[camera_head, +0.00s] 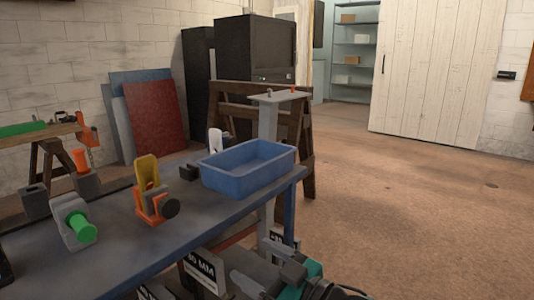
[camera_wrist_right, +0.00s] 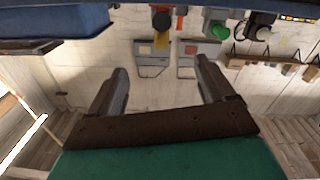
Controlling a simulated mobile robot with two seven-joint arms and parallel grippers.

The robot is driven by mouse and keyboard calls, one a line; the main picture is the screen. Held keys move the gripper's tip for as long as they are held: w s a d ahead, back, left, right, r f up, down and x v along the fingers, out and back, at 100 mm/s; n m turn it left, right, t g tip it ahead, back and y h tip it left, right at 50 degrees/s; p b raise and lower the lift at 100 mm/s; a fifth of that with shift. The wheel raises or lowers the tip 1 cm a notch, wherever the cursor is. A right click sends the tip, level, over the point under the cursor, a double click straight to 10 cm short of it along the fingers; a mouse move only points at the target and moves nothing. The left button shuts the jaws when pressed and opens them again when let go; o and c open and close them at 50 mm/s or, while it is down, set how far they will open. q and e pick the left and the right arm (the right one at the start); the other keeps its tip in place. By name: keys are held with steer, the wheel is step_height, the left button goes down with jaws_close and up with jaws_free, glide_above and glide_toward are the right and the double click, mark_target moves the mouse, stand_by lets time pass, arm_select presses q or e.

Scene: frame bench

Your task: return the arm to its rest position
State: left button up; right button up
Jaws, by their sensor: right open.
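My right gripper (camera_head: 264,270) is low at the bottom of the head view, beside the front edge of the workbench (camera_head: 120,245) and below its top. In the right wrist view the two grey fingers of the right gripper (camera_wrist_right: 162,70) stand wide apart with nothing between them. My left gripper is not in view.
A blue bin (camera_head: 232,180) stands at the bench's right end. An orange and yellow clamp-like tool (camera_head: 152,205) and a grey block with a green knob (camera_head: 76,228) stand further left. A black cabinet (camera_head: 262,50) is behind. The floor (camera_head: 420,220) at right is clear.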

arm_select(q)
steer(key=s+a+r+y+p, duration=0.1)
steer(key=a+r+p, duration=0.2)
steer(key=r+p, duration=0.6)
steer(key=p, duration=0.3)
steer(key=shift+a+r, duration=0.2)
arm_select(e)
steer(key=s+d+f+m+h, duration=0.5)
steer(key=s+d+f+h, duration=0.1)
steer(key=s+d, duration=0.3)
steer(key=s+d+f+m+h, duration=0.4)
steer(key=s+d+f+h, duration=0.1)
steer(key=s+d, duration=0.4)
steer(key=shift+s+d+f+m+g+h, duration=0.3)
steer(key=shift+f+m+g+h, duration=0.05)
steer(key=shift+m+g+h, duration=0.05)
